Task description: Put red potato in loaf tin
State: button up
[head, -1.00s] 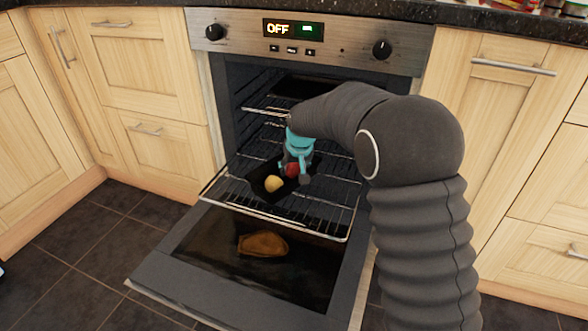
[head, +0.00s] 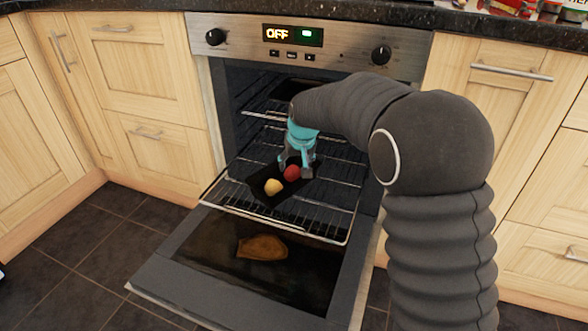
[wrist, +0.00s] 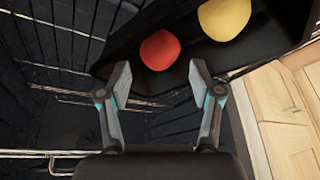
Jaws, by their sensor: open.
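The red potato (head: 292,173) lies in the black loaf tin (head: 268,193), beside a yellow potato (head: 274,187). The tin rests on the pulled-out oven rack. My gripper (head: 298,168) is just behind the red potato in the head view. In the wrist view the red potato (wrist: 160,50) and the yellow potato (wrist: 224,18) sit in the tin (wrist: 262,48). My gripper (wrist: 158,80) is open there, with its fingers apart and nothing between them. The fingertips are near the tin's edge, short of the red potato.
The oven door (head: 235,262) is folded down, with a brown flat item (head: 262,247) on it. The wire rack (head: 325,220) sticks out above the door and has free room on its right. Wooden cabinets (head: 155,90) stand on both sides.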

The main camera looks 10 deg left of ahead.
jog(key=v, duration=0.7)
jog(key=s+d+r+m, duration=0.1)
jog(key=s+d+r, duration=0.4)
jog(key=d, duration=0.4)
jog(key=s+d+r+m, duration=0.1)
jog(key=s+d+r, duration=0.2)
jog(key=s+d, duration=0.55)
jog(key=s+d+f+m+h, duration=0.1)
jog(key=s+d+f, duration=0.1)
jog(key=s+d, duration=0.4)
jog(key=s+d+f+m+t+h, duration=0.1)
jog(key=s+d, duration=0.5)
jog(key=s, duration=0.7)
jog(key=shift+s+d+f+m+t+p, duration=0.3)
jog(key=shift+d+f+m+p, duration=0.05)
jog(key=shift+f+m, duration=0.15)
